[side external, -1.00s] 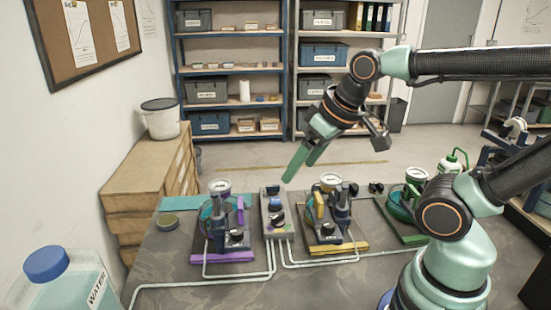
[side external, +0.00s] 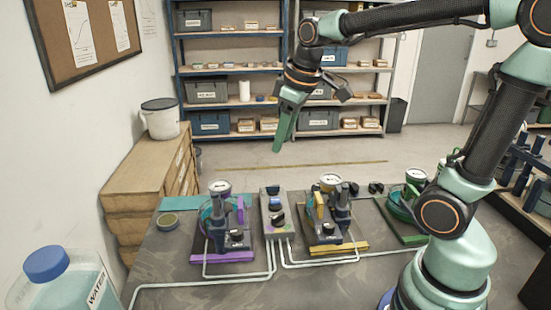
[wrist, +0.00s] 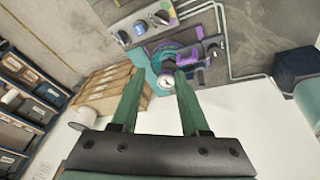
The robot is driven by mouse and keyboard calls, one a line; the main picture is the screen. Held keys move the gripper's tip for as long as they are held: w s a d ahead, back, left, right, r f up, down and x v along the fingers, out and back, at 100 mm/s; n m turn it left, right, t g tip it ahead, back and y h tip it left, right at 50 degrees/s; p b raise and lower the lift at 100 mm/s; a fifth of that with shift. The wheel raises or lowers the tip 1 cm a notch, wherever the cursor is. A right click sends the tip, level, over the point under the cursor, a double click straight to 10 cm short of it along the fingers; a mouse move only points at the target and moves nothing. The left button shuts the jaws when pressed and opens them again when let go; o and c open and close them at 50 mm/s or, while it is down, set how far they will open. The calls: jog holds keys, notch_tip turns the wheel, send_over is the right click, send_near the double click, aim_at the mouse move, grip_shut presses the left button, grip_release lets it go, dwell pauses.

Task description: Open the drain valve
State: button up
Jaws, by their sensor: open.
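No part is readably marked as the drain valve, so I cannot tell which it is. In the side view a rig with a purple lever (side external: 240,210) stands on a purple base plate (side external: 222,257) at the left. A rig with a yellow lever (side external: 319,207) stands to its right on a yellow base plate (side external: 338,248). My gripper (side external: 278,148) is open and empty, high above and behind the bench. The wrist view shows the spread fingers (wrist: 158,80), with the purple rig (wrist: 181,63) beyond them.
A green-based rig (side external: 402,205) stands at the right. White pipes (side external: 205,284) run along the front of the bench. A WATER container (side external: 62,280) is at front left. Wooden crates (side external: 145,190) stand beyond the bench at left; shelves stand behind.

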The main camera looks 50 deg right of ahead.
jog(key=w+d+f+n+g, duration=0.2)
jog(key=w+d+f+n, duration=0.1)
jog(key=w+d, duration=0.4)
jog(key=n+g, duration=0.2)
jog(key=n, duration=0.1)
send_over(273, 186)
notch_tip(273, 186, down, 9)
notch_tip(273, 186, down, 11)
grip_shut()
